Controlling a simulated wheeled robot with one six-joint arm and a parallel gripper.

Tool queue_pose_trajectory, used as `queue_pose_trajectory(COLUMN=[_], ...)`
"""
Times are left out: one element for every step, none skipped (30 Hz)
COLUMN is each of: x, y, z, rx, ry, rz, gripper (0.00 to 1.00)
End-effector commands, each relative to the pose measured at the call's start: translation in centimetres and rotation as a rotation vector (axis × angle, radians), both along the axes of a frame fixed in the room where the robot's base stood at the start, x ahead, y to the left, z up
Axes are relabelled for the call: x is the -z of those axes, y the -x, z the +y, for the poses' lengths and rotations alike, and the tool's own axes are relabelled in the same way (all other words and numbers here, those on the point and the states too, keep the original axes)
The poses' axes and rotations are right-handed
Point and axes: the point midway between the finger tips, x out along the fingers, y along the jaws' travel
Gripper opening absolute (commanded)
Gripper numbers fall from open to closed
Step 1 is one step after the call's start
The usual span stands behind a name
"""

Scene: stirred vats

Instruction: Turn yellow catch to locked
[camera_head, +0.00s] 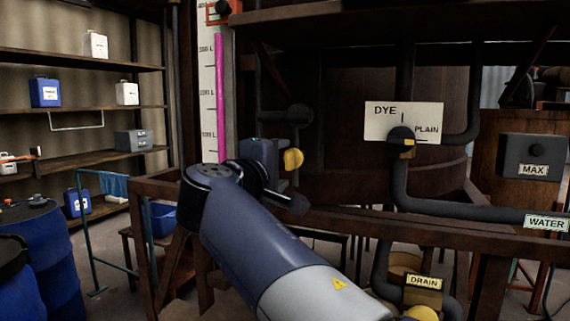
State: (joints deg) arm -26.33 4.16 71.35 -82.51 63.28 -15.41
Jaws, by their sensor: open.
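A yellow catch (293,159) shows as a rounded knob at the right side of a blue-grey box (259,153), in front of the big vat. Its locked and unlocked marks cannot be made out. My arm reaches in from the bottom, and its dark end with my gripper (277,190) is just below the catch in the picture. My gripper is open and appears empty. It is partly hidden by my own arm, and its distance to the catch cannot be judged.
A wooden rail (400,228) runs across below the vat (345,115). A DYE/PLAIN plate (386,111) with a valve, a WATER pipe (465,213), a MAX box (533,156) and a DRAIN label (424,283) are to the right. Blue drums (38,250) stand at the left.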

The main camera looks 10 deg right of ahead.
Motion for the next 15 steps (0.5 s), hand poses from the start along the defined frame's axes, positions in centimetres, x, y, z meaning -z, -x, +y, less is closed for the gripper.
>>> queue_pose_trajectory(x=[0.0,0.0,0.0,0.0,0.0,0.0,0.0,0.0,0.0,0.0,0.0,0.0,0.0,0.0,0.0], y=[0.8,1.3,2.0,2.4,2.8,3.3,3.7,4.1,4.5,4.8,5.1,5.4,5.5,5.7,5.9], z=[0.8,1.1,1.6,1.9,2.2,2.6,2.9,3.1,3.4,3.6,3.8,4.0,4.1,4.2,4.4], rx=[-0.006,-0.006,-0.007,-0.005,-0.006,-0.005,-0.006,-0.004,-0.005,-0.003,-0.004,-0.004,-0.002,-0.002,-0.002], ry=[0.001,0.0,-0.001,-0.001,0.0,0.0,0.001,-0.001,-0.001,-0.001,-0.001,-0.001,-0.001,-0.001,0.0], rz=[-0.001,-0.001,-0.001,-0.001,0.0,0.0,-0.001,-0.001,-0.001,-0.001,-0.001,0.001,0.001,0.001,0.0], gripper=[0.6,0.6,0.6,0.6,0.6,0.6,0.6,0.6,0.6,0.6,0.6,0.6,0.6,0.6,0.6])
